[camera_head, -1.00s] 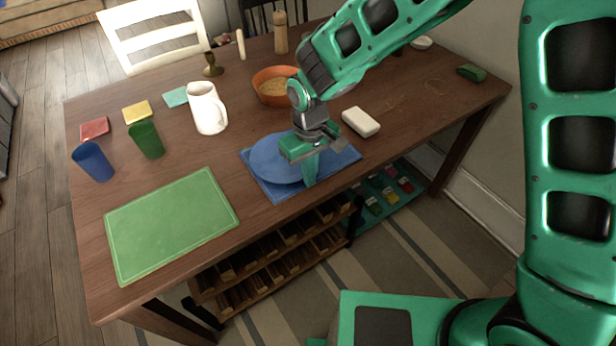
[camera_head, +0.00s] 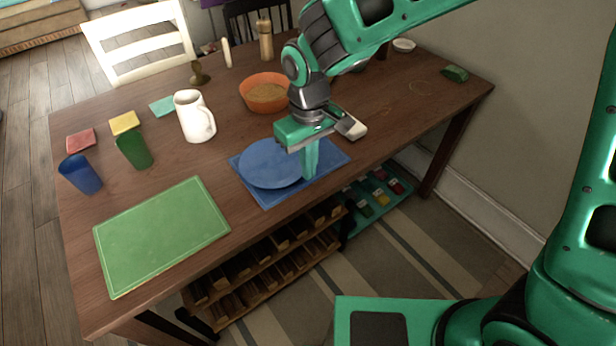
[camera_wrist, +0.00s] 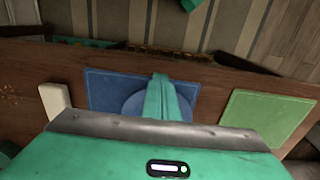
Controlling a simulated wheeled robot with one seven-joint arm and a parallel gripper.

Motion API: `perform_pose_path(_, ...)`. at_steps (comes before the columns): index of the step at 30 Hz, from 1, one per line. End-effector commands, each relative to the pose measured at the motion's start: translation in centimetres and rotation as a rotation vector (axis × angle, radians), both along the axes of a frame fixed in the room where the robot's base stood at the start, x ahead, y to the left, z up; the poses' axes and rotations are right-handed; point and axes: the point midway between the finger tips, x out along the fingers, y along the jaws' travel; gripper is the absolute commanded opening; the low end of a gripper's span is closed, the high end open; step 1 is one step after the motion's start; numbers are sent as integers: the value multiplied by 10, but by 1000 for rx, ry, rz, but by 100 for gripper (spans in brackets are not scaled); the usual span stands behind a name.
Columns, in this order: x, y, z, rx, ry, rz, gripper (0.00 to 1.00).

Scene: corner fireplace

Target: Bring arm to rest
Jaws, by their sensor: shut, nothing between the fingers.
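My gripper (camera_head: 309,160) is shut and empty. Its fingers point down over the right part of the blue plate (camera_head: 268,165), which lies on a blue placemat (camera_head: 262,200) at the table's front edge. In the wrist view the closed fingers (camera_wrist: 160,98) show in front of the blue plate (camera_wrist: 133,104) and the blue placemat (camera_wrist: 102,88). I cannot tell how high the fingertips are above the mat. My arm reaches in from the upper right.
The wooden table (camera_head: 215,150) holds a green mat (camera_head: 160,235), blue cup (camera_head: 80,174), green cup (camera_head: 134,150), white pitcher (camera_head: 194,117), orange bowl (camera_head: 266,93) and white block (camera_head: 353,128), partly behind my gripper. Wooden racks (camera_head: 265,265) stand below. The table's right part is mostly clear.

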Motion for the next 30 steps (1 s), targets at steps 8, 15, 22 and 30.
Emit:
perform_pose_path(8,0,0,16,-1,1,0,0)
perform_pose_path(15,0,0,16,-1,1,0,0)
perform_pose_path(22,0,-2,16,-1,0,-3,0)
perform_pose_path(30,24,-93,44,-26,-25,-188,0)
